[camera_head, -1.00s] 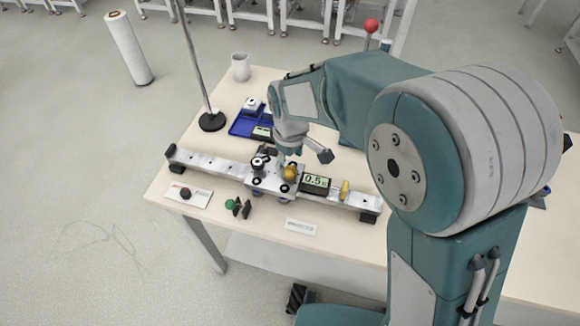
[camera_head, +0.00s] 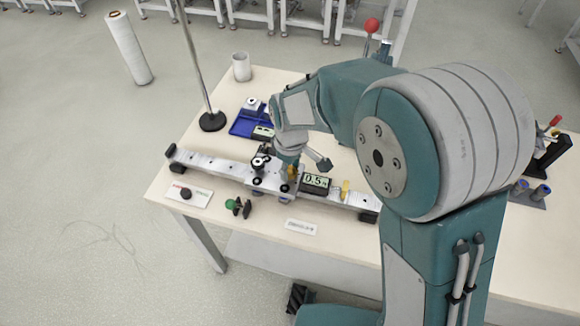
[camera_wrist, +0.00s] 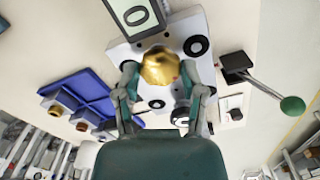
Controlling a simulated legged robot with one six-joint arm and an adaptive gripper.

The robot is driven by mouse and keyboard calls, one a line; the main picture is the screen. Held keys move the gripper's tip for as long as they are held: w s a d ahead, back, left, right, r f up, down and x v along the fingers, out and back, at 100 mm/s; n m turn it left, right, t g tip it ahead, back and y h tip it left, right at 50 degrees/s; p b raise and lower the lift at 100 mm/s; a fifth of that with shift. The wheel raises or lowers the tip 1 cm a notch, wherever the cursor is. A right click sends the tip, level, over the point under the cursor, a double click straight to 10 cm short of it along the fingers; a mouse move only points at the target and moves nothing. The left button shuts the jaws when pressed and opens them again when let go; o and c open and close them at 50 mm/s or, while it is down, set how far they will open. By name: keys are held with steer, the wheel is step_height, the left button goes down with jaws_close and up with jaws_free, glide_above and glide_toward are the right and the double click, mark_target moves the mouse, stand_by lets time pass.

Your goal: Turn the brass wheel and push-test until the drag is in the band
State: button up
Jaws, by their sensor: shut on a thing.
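The brass wheel (camera_wrist: 160,67) sits on a pale carriage plate (camera_wrist: 123,54) and fills the gap between my fingers in the wrist view. My gripper (camera_wrist: 160,76) is shut on it, one finger on each side. In the head view my gripper (camera_head: 289,164) reaches down over the carriage, and only a little of the brass wheel (camera_head: 292,173) shows beside it. The carriage sits on a long metal rail (camera_head: 215,167). A digital display (camera_head: 316,181) beside the carriage reads 0.5, with a small unit that looks like N.
A green-knobbed lever (camera_head: 231,204) stands in front of the rail. A card with a dark knob (camera_head: 187,193) and a label card (camera_head: 301,227) lie near the front edge. A blue tray (camera_head: 243,124), a rod stand (camera_head: 212,121) and a white mug (camera_head: 241,66) stand behind.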

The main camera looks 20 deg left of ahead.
mark_target(290, 170)
steer(key=shift+m, duration=0.3)
steer(key=shift+f+m, duration=0.1)
steer(key=shift+m, duration=2.6)
steer(key=o, duration=1.1)
steer(key=shift+o, duration=0.2)
step_height(290, 170, up, 12)
